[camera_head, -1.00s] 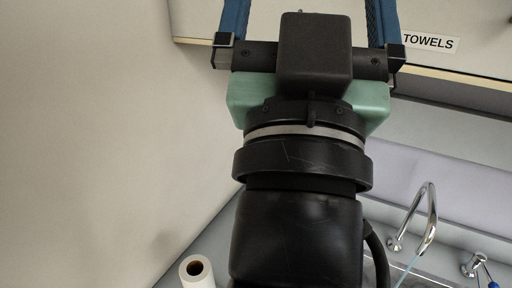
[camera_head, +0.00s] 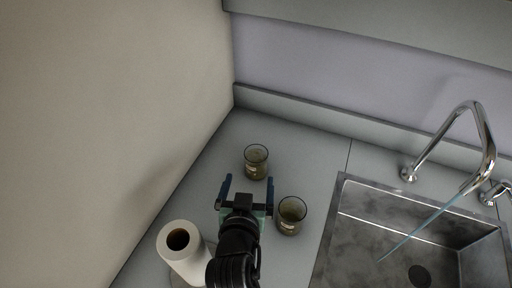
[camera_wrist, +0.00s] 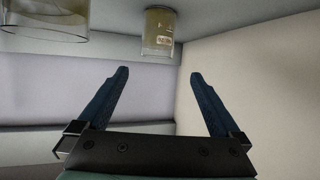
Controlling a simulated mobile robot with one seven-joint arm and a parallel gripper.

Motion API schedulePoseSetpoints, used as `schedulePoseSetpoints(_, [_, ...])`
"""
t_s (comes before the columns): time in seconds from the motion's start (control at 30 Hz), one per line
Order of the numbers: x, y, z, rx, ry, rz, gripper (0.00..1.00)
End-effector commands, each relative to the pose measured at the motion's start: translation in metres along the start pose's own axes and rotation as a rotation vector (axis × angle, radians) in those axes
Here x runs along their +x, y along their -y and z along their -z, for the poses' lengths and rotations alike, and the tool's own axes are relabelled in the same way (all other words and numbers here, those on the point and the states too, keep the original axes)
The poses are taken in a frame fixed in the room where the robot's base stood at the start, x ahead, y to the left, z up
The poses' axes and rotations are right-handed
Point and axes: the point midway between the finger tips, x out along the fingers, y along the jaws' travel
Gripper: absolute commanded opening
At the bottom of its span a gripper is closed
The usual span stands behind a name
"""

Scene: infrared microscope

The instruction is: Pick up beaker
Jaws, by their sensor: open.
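Two clear glass beakers with a yellowish-brown tint stand upright on the grey counter. The far beaker (camera_head: 256,162) is just beyond my gripper (camera_head: 248,182), and the near beaker (camera_head: 291,215) is to the gripper's right. My gripper is open and empty, its two blue fingers pointing toward the far beaker. The wrist view appears upside down. There the far beaker (camera_wrist: 159,34) lies beyond the gap between the open fingers (camera_wrist: 159,75), with a small label on its glass. The near beaker (camera_wrist: 45,18) is cut off at upper left.
A white paper towel roll (camera_head: 183,258) stands upright left of my arm. A metal sink (camera_head: 400,225) with a chrome faucet (camera_head: 470,135) is at right. A beige wall (camera_head: 110,110) bounds the counter on the left.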

Motion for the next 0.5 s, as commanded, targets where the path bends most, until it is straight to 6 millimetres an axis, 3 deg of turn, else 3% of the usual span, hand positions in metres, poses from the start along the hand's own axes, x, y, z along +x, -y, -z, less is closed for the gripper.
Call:
schedulePoseSetpoints(0.17, [0.010,0.000,-0.002,0.000,0.003,-0.001,1.00])
schedulePoseSetpoints(0.5, [0.065,-0.001,-0.002,0.000,0.002,-0.001,1.00])
